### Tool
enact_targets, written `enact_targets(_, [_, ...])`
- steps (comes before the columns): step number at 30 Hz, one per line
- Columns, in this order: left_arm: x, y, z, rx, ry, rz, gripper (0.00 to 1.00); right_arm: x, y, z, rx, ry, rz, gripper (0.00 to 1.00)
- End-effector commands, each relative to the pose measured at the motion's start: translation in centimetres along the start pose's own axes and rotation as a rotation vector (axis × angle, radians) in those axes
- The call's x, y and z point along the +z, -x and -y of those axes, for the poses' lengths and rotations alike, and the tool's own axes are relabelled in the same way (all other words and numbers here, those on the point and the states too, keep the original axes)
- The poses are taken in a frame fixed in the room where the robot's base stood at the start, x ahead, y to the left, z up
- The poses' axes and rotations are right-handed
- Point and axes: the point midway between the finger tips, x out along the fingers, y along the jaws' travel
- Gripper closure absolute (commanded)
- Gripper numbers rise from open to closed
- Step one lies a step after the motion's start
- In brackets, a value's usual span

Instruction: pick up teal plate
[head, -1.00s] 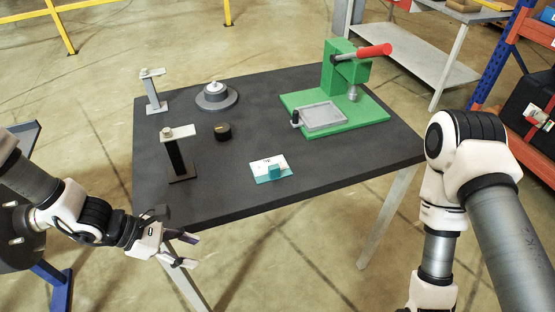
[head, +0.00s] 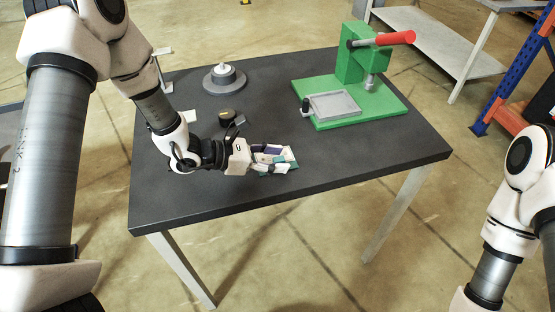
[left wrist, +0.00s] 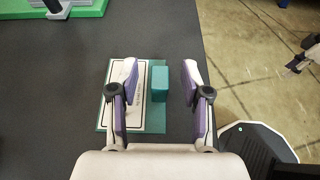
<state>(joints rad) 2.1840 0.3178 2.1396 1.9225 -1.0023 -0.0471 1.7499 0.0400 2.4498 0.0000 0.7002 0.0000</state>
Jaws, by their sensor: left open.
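The teal plate (left wrist: 153,125) lies flat on the dark table, with a white printed card area on top and a raised teal block (left wrist: 159,82). In the head view the plate (head: 292,163) is partly hidden by my left gripper (head: 276,160). In the left wrist view my left gripper (left wrist: 160,80) is open, with its fingers on either side of the teal block. A gap shows between the block and the right finger; the left finger overlaps the white card area. I cannot tell the fingers' exact height. My right arm shows at the right, but its gripper is out of frame.
A green press (head: 345,120) with a red handle and grey tray stands at the table's back right. Stands at the left are mostly hidden. The table (head: 385,160) is clear right of the plate.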

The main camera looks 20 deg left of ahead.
Motion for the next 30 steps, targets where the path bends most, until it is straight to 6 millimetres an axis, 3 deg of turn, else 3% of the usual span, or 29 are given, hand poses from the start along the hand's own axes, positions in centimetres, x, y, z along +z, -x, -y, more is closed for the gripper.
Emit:
enact_targets(2, [0.0, 0.0, 0.0, 0.000, 0.000, 0.000, 0.52, 0.0, 0.0, 0.0, 0.000, 0.000, 0.000, 0.60])
enact_targets(3, [0.0, 0.0, 0.0, 0.000, 0.000, 0.000, 0.59, 0.0, 0.0, 0.0, 0.000, 0.000, 0.000, 0.60])
enact_targets(6, [0.0, 0.0, 0.0, 0.000, 0.000, -0.001, 0.95, 0.0, 0.0, 0.0, 0.000, 0.000, 0.000, 0.60])
enact_targets(7, [0.0, 0.0, 0.0, 0.000, 0.000, -0.001, 1.00, 0.0, 0.0, 0.0, 0.000, 0.000, 0.000, 0.60])
enact_targets(20, [0.3, 0.2, 0.0, -0.001, -0.001, -0.002, 1.00, 0.0, -0.1, 0.0, 0.000, 0.000, 0.000, 0.60])
enact_targets(25, [2.6, 1.1, 0.0, 0.001, -0.003, 0.001, 1.00, 0.0, -0.2, 0.0, 0.000, 0.000, 0.000, 0.60])
enact_targets(30, [6.7, 2.8, 0.0, 0.001, -0.006, 0.003, 1.00, 0.0, -0.4, 0.0, 0.000, 0.000, 0.000, 0.60])
